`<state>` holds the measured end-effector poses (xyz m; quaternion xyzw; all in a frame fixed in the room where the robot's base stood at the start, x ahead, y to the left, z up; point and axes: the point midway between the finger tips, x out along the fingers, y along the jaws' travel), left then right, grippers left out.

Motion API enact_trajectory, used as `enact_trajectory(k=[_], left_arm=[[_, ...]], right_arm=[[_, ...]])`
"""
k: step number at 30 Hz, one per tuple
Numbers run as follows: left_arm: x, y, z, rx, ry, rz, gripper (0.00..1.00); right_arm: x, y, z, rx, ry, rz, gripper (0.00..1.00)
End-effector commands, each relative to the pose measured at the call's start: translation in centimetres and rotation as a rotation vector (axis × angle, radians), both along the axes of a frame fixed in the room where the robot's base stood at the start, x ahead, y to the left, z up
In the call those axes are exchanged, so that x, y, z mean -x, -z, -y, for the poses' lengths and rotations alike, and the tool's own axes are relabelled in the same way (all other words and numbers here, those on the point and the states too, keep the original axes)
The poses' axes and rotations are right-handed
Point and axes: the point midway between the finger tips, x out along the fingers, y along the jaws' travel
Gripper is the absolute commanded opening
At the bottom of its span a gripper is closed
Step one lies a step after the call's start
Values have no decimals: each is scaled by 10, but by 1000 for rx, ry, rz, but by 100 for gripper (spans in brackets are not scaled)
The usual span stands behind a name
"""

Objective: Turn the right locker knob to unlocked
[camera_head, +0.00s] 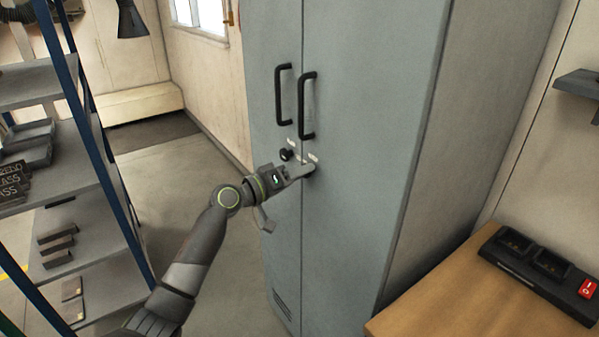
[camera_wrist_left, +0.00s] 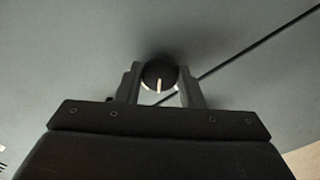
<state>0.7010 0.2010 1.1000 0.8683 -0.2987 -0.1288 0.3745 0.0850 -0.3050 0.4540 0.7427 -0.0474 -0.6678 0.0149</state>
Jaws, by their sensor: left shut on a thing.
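The grey locker (camera_head: 372,120) stands in the middle of the head view, both doors shut. My left gripper (camera_head: 306,172) is at the right door and shut on the right locker knob (camera_head: 313,168), which is mostly hidden by the fingers there. In the left wrist view the round black right knob (camera_wrist_left: 158,74) sits between the two fingers of my left gripper (camera_wrist_left: 160,88), with a pale mark on its face. The left locker knob (camera_head: 286,155) is black and shows free on the left door. My right gripper is not in view.
Two black door handles (camera_head: 283,95) (camera_head: 306,106) stick out above the knobs. A shelf rack (camera_head: 75,190) with trays stands at the left. A wooden bench (camera_head: 450,300) with a black charger-like unit (camera_head: 540,270) is at the right. Open floor (camera_head: 185,170) lies between rack and locker.

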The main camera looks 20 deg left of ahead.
Motion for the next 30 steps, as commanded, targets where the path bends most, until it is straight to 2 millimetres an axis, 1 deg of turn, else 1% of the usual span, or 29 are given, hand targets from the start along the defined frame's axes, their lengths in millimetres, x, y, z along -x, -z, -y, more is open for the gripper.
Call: enact_trajectory(k=[9, 18, 24, 30], left_arm=[[0, -1, 0, 238, -1, -188, 11], [0, -1, 0, 437, -1, -342, 11], [0, -1, 0, 529, -1, -414, 11], [0, 0, 0, 585, -1, -458, 11]], right_arm=[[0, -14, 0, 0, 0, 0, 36], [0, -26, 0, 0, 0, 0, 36], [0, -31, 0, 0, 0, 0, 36], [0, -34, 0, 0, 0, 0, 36]])
